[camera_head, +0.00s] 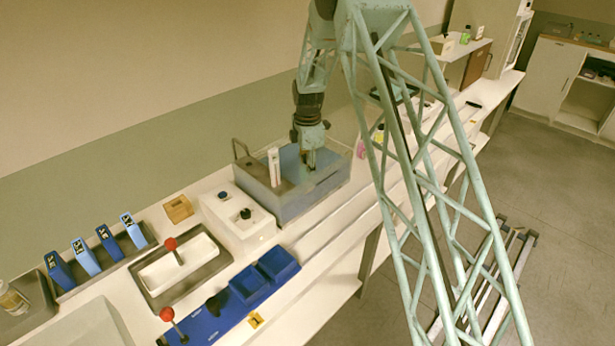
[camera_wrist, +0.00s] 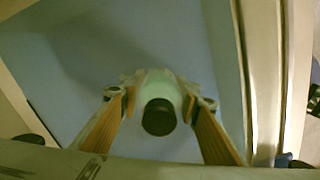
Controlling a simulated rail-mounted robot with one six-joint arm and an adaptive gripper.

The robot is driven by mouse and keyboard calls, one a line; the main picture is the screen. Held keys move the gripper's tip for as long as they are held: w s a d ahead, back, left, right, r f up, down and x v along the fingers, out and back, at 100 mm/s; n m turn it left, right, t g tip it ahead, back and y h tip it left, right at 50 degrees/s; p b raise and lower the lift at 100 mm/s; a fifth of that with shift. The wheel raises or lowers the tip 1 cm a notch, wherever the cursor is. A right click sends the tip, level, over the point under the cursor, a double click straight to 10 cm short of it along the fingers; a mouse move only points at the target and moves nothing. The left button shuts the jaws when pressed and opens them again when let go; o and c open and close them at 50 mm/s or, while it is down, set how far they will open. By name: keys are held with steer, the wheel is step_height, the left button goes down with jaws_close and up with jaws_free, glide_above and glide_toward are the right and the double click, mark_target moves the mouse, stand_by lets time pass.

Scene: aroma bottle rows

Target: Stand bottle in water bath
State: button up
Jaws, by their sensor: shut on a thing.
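The water bath (camera_head: 300,205) is a grey open tub with a blue inside, standing on the bench in the middle of the head view. My gripper (camera_head: 309,165) points down into it. In the wrist view my gripper (camera_wrist: 160,105) has its two orange-padded fingers on either side of a pale bottle with a dark round cap, the bottle (camera_wrist: 158,117), and is shut on it. The blue bath floor (camera_wrist: 190,45) shows around the bottle. The bottle is seen from above; whether its base touches the floor I cannot tell. In the head view the bottle is hidden by my gripper.
The bath's rim (camera_wrist: 248,60) runs close to the right of my gripper in the wrist view.

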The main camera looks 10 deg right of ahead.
steer(key=shift+f, duration=0.1)
steer(key=o, duration=0.9)
steer(key=shift+o, duration=0.2)
steer(key=shift+r+p, duration=0.7)
steer(key=shift+r, duration=5.45)
